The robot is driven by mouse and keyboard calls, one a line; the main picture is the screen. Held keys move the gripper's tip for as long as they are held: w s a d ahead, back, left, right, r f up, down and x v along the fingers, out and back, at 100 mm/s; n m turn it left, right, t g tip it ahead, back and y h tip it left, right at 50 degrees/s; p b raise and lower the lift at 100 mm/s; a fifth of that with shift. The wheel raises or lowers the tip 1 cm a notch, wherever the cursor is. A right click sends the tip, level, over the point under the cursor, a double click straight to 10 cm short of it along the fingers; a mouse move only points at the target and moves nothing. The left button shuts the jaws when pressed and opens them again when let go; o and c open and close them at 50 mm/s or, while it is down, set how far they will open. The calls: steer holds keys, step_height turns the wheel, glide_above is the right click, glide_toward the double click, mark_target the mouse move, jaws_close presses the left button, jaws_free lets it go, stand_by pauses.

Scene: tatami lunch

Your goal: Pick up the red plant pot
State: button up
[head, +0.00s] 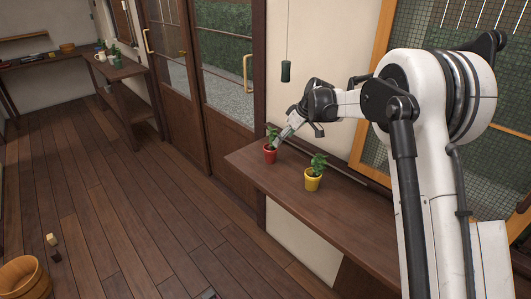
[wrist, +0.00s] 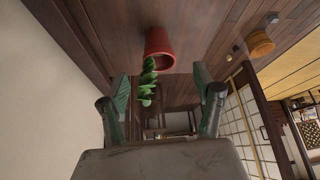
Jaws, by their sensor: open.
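The red plant pot (head: 270,156) stands upright on the far end of the brown wooden shelf (head: 345,222) in the head view. Its green plant (head: 270,138) is partly hidden by my gripper. My gripper (head: 277,142) reaches down beside the plant from the right. In the wrist view the red pot (wrist: 160,46) lies just beyond the fingertips, and its leaves (wrist: 147,84) reach between the fingers. My gripper (wrist: 161,75) is open there, with its two fingers apart on either side of the leaves. I cannot tell whether a finger touches a leaf.
A yellow pot (head: 312,183) with a green plant stands nearer on the same shelf. A dark cylinder (head: 286,72) hangs above by the wall. A wooden bucket (head: 20,279) is on the floor at lower left. The shelf's near part is clear.

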mark_target(270, 155)
steer(key=x, duration=0.7)
steer(key=shift+w+a+f, duration=0.1)
steer(key=shift+f, duration=0.2)
steer(key=shift+x, duration=3.05)
steer(key=shift+w, duration=0.15)
steer(key=shift+c, duration=0.2)
steer(key=c, duration=1.4)
